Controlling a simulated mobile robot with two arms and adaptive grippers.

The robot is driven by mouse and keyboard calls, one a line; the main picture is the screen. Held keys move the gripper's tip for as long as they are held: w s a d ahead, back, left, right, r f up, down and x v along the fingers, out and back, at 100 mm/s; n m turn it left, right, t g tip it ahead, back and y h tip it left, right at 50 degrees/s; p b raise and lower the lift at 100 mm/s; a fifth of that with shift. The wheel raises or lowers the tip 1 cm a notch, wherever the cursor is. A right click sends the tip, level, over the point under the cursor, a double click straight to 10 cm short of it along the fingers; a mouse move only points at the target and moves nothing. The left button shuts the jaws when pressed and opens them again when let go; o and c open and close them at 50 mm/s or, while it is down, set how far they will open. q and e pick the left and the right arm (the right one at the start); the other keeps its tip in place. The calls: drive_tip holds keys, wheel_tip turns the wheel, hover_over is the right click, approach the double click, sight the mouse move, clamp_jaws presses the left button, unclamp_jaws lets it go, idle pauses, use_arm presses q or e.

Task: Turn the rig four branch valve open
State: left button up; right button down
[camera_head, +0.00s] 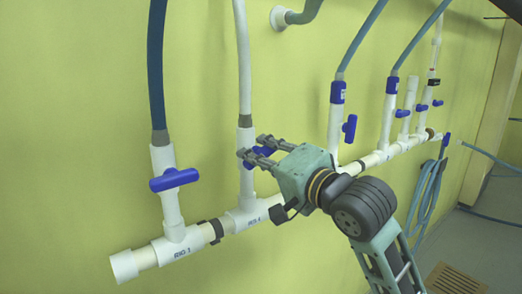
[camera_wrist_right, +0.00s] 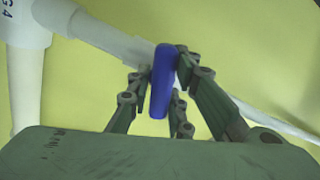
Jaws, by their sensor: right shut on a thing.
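The rig four branch is the white vertical pipe (camera_head: 246,185) second from the left in the head view, with a white hose on top. Its tee reads "G4" in the right wrist view (camera_wrist_right: 22,22). Its blue valve handle (camera_wrist_right: 162,82) lies across the branch pipe in the wrist view; in the head view it is partly hidden by the fingers. My right gripper (camera_head: 253,147) reaches in from the right, its fingers shut on the blue handle. My left gripper is not in view.
Another branch with a blue handle (camera_head: 349,128) and several more stand to the right along the white header pipe (camera_head: 147,257). A blue hose (camera_head: 428,190) hangs coiled at the right.

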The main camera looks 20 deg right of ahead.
drive_tip(key=n, duration=0.2)
drive_tip(key=n+p, duration=0.1)
drive_tip(key=shift+r+n+p, duration=0.3)
drive_tip(key=shift+r+n, duration=0.05)
drive_tip(key=shift+n, duration=0.05)
drive_tip(key=n+p, duration=0.1)
drive_tip(key=n, duration=0.2)
drive_tip(key=shift+n, duration=0.3)
drive_tip(key=n+p, duration=0.1)
drive_tip(key=n, duration=0.2)
drive_tip(key=shift+f+n+p, duration=0.15)
drive_tip(key=shift+n+p, duration=0.4)
drive_tip(key=shift+n, duration=0.55)
drive_tip(key=shift+f, duration=0.1)
drive_tip(key=c, duration=1.6)
unclamp_jaws()
drive_tip(key=shift+c, duration=0.2)
drive_tip(key=shift+a, duration=0.1)
